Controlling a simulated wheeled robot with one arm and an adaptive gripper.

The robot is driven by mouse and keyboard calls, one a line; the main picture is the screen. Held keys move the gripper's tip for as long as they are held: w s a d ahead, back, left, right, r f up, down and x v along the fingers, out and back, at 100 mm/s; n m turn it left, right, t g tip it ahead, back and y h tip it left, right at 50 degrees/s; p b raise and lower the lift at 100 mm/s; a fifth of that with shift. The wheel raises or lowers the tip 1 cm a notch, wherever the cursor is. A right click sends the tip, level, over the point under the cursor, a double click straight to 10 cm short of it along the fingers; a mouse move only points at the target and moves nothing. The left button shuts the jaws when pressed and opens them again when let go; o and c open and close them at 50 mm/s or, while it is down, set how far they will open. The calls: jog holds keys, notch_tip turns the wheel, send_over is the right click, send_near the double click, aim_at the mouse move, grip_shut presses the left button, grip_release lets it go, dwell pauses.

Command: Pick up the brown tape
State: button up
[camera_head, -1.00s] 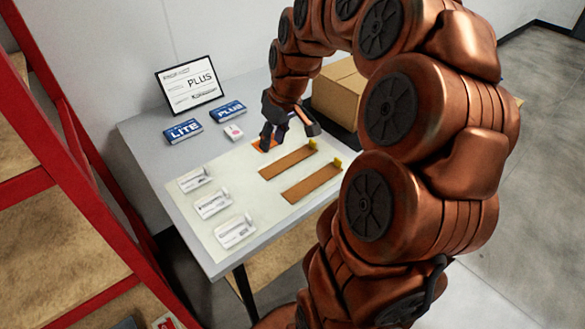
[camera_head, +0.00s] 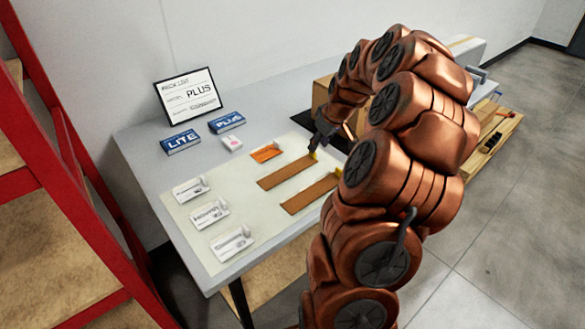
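Two long flat brown strips lie on the pale mat (camera_head: 205,215) on the table. I cannot tell for certain which one is the brown tape.
A short orange piece (camera_head: 266,153) lies behind the strips. Several white labelled pieces line the mat's left side. Blue LITE (camera_head: 181,142) and PLUS (camera_head: 227,122) boxes, a small white box (camera_head: 232,143) and a sign (camera_head: 189,96) stand behind. A cardboard box (camera_head: 322,95) is partly behind my arm.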

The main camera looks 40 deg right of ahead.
jog(key=shift+w+p+x, duration=0.25)
jog(key=shift+p+x, duration=0.15)
jog(key=shift+x, duration=1.7)
jog(key=shift+r, duration=0.1)
grip_shut()
